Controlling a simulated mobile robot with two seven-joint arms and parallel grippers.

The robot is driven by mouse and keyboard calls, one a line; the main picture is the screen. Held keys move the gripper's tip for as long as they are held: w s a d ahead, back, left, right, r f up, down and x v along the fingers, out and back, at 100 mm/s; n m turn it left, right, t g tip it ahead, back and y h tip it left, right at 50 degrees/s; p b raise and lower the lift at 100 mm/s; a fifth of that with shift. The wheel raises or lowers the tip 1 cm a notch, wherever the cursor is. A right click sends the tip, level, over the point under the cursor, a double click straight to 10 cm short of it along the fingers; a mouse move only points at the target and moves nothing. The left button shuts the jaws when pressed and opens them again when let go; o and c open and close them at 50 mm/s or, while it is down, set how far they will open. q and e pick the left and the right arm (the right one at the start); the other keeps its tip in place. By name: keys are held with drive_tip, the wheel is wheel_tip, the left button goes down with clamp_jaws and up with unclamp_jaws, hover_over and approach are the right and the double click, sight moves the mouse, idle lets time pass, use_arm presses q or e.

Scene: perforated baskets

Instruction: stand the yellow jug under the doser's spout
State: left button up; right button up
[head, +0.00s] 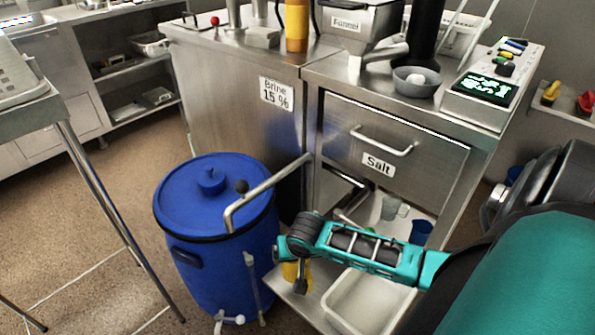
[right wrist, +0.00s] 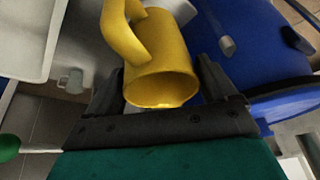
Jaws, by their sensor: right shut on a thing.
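The yellow jug (head: 289,272) shows in the head view only as a small patch behind my right gripper (head: 300,280), beside the blue barrel. In the right wrist view the jug (right wrist: 160,82) sits between the two dark fingers of my right gripper (right wrist: 160,90), which is shut on it; its handle points up and left. I cannot tell whether its base rests on anything. A bent steel pipe spout (head: 265,188) with a black knob comes out of the brine cabinet (head: 240,100), ending over the barrel's lid, up and left of the jug. My left gripper is not in view.
The lidded blue barrel (head: 190,250) stands close left of my gripper, with a small tap low in front. A white tray (head: 365,300) and cups lie on the low shelf. The salt drawer (head: 400,140) is above. Open floor lies left.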

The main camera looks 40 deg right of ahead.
sight(296, 272)
wheel_tip(296, 272, down, 8)
drive_tip(key=b, duration=0.2)
drive_tip(key=shift+r+b, duration=0.15)
drive_tip(key=shift+b, duration=0.2)
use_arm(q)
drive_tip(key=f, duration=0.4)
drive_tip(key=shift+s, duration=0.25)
use_arm(e)
drive_tip(key=shift+r, duration=0.1)
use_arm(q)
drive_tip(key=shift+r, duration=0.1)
use_arm(e)
drive_tip(key=o, duration=0.8)
drive_tip(key=shift+o, duration=0.2)
